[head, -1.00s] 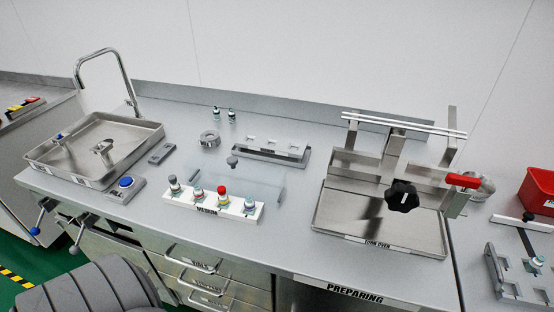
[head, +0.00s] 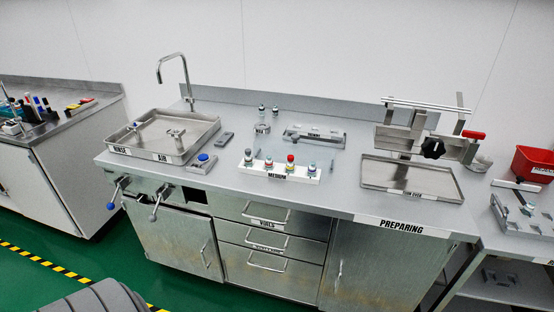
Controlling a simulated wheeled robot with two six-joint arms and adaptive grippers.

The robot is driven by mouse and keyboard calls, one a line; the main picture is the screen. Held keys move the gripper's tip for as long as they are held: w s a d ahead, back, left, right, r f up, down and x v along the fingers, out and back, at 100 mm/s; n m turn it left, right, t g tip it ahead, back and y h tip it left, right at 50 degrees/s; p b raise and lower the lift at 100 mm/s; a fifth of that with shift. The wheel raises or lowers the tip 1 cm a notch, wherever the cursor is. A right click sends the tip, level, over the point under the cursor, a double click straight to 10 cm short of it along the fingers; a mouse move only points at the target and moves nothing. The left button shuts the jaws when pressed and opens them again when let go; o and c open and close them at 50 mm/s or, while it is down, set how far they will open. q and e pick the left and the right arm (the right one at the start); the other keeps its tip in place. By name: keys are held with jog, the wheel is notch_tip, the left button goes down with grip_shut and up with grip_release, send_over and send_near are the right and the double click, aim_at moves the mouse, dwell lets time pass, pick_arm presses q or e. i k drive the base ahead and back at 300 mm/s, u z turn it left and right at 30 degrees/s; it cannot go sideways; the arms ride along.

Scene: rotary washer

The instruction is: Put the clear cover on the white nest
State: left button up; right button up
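The white nest (head: 306,178), labelled MEDIUM, stands near the front edge of the counter in the head view. It holds several vials with coloured caps, one of them red. The clear cover (head: 312,153) is very faint just behind the nest. It appears to stand on the counter, not on the nest, but its edges are hard to make out. Neither of my grippers is in view.
A grey rack (head: 314,134) and two small vials stand farther back. A steel sink tray (head: 190,150) and a blue button (head: 203,157) are to the left. A steel tray with a black-knobbed fixture (head: 432,148) and a red bin (head: 533,165) are to the right.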

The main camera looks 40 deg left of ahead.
aim_at(279, 171)
jog(key=u, duration=1.65)
